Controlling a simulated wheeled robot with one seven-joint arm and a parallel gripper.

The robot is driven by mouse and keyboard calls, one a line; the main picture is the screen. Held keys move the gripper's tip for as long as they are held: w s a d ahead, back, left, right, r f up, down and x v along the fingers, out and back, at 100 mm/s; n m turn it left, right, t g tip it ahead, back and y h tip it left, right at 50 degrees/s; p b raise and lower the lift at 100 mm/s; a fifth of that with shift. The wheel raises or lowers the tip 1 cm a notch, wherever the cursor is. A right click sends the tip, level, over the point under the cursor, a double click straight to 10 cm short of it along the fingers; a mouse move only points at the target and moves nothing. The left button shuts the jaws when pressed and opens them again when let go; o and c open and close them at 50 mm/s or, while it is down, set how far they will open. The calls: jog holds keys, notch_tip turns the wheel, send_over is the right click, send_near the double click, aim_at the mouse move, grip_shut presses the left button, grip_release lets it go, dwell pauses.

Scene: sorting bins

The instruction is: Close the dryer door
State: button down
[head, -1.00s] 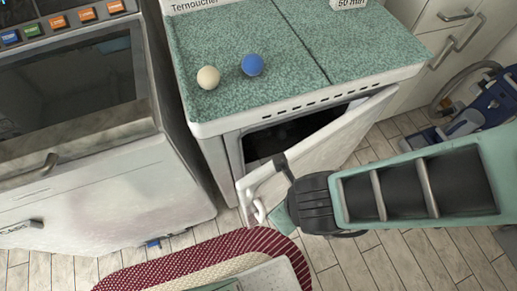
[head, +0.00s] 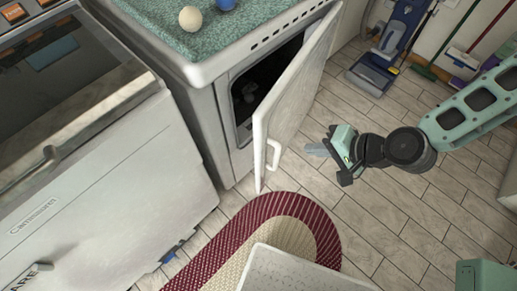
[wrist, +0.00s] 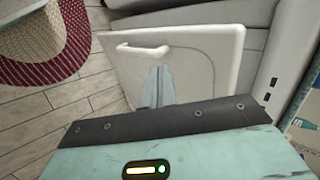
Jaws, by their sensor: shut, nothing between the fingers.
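The white dryer door (head: 291,101) stands partly open in the head view, swung out from the dryer front (head: 208,128). A dark interior (head: 262,83) shows in the gap. The door's handle (head: 273,155) is near its free edge. My gripper (head: 312,150) is shut and empty, to the right of the door's outer face, and looks apart from it. In the wrist view the door (wrist: 205,62) and its handle (wrist: 143,49) lie beyond my shut fingers (wrist: 158,84), which overlap the door panel. Contact there cannot be told.
A cream ball (head: 190,18) and a blue ball (head: 226,4) rest on the dryer's green top. A white appliance (head: 90,180) stands at left. A red and cream rug (head: 322,228) lies in front.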

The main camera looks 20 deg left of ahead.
aim_at(263, 142)
jog(key=x, duration=0.4)
jog(key=a+r+p+x, duration=0.1)
jog(key=x, duration=0.7)
jog(key=shift+w+a+r+p, duration=0.1)
jog(key=shift+w+r+p, duration=0.05)
jog(key=shift+r+p, duration=0.2)
jog(key=shift+w+a+f, duration=0.1)
jog(key=shift+a, duration=0.35)
jog(key=w+a+m+t+b, duration=0.1)
jog(key=w+a+m+t, duration=0.1)
jog(key=a, duration=1)
jog(key=shift+w+f+m+h+b, duration=0.2)
jog(key=shift+w+m+h+b, duration=0.1)
jog(key=shift+w, duration=0.05)
